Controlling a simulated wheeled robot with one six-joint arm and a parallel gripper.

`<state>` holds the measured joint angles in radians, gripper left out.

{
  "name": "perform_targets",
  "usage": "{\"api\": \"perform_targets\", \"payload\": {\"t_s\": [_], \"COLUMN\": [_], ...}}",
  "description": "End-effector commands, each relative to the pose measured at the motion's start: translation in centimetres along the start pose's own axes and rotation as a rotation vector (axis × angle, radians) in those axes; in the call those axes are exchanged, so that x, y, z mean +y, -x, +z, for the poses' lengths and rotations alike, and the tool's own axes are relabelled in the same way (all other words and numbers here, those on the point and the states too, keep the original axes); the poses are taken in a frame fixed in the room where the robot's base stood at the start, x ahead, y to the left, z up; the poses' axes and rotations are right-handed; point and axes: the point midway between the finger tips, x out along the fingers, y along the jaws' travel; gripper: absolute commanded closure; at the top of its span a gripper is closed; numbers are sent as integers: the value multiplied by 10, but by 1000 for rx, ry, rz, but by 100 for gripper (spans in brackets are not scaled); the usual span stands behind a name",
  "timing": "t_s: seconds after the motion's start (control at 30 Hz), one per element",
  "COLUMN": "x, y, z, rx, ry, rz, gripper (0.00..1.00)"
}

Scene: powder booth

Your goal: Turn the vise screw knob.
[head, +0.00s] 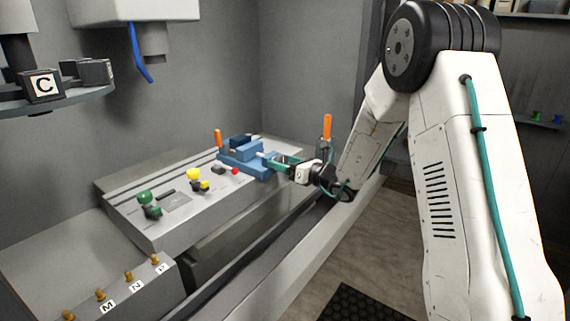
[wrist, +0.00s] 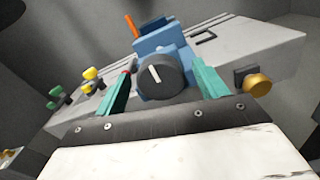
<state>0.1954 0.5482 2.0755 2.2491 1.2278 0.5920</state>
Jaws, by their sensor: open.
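The blue vise (head: 246,158) sits at the far right end of the grey machine bed, and it also shows in the wrist view (wrist: 165,42). Its screw knob (wrist: 166,76) is dark and round with a white line, and faces the wrist camera. In the head view the knob is hidden or too small to make out. My gripper (head: 275,160) is at the front of the vise. In the wrist view its two teal fingers (wrist: 160,88) are apart, one on each side of the knob. I cannot tell whether either finger touches it.
Green (head: 146,200) and yellow (head: 195,178) knobs and a red button (head: 235,171) stand on the bed left of the vise. Orange handles (head: 327,126) rise near the vise. A brass knob (wrist: 257,85) sits just right of my right finger.

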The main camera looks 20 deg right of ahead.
Motion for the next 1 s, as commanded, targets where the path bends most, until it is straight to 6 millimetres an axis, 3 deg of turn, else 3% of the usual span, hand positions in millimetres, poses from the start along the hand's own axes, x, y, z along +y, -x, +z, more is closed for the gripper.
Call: {"api": "perform_targets", "payload": {"t_s": [0.17,0.3,0.33,0.67,1.0], "x": [0,0,0,0,1], "y": [0,0,0,1,1], "z": [0,0,0,0,0], "rx": [0,0,0,0,1], "ry": [0,0,0,32,243], "rz": [0,0,0,0,0], "gripper": [31,70,73,73,73]}}
